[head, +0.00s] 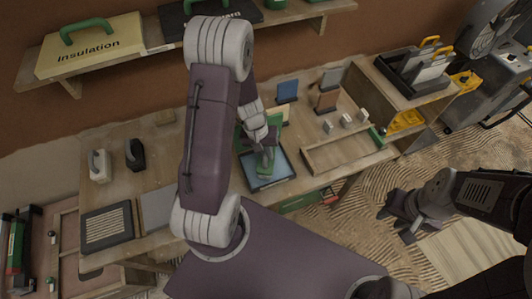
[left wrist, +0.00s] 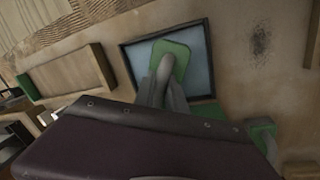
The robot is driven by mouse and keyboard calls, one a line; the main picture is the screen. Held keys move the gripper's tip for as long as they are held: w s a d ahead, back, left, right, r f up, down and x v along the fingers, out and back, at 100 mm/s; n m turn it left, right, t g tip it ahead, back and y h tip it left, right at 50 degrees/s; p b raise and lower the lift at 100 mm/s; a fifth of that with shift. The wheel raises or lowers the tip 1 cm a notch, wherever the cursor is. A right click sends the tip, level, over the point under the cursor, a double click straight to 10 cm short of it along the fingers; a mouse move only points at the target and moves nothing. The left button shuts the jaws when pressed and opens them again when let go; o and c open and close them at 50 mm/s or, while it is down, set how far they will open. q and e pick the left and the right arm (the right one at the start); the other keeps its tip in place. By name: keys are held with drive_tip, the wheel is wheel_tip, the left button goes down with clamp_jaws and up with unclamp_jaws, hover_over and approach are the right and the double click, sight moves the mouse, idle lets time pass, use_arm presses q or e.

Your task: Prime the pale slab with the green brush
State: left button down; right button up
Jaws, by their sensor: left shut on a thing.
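The green brush (head: 264,167) is in my left gripper (head: 267,146), which is shut on its handle. In the left wrist view the brush's green plate (left wrist: 181,58) lies over a pale blue-grey slab (left wrist: 197,80) in a dark frame. The slab also shows in the head view (head: 284,166) on the workbench, partly covered by the brush and gripper. The brush looks on or just above the slab; I cannot tell if it touches. My right gripper (head: 397,222) is open and empty, off the bench's right side.
A shallow wooden tray (head: 309,162) stands right of the slab, with small pale blocks behind it. A dark grille (head: 107,227) and grey panel (head: 157,207) lie at the bench's left. An upper shelf holds an "Insulation" case (head: 90,47). A wooden stand (head: 414,93) stands at the right.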

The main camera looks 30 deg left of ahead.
use_arm(q)
drive_tip(key=shift+f+b, duration=0.45)
idle(0.7)
drive_tip(key=shift+s+f, duration=0.1)
drive_tip(key=shift+s, duration=0.05)
idle(0.8)
wheel_tip(320, 180, up, 7)
drive_tip(key=p, duration=0.5)
drive_tip(key=shift+p, duration=0.4)
drive_tip(key=d+r+m+b, duration=0.1)
drive_tip(key=d+m, duration=0.1)
drive_tip(key=w+d+r+m+b, duration=0.1)
drive_tip(key=m+b, duration=0.1)
drive_tip(key=shift+w+d+r+g, duration=0.1)
drive_tip(key=shift+d+r+g, duration=0.25)
drive_tip(key=shift+g, duration=0.05)
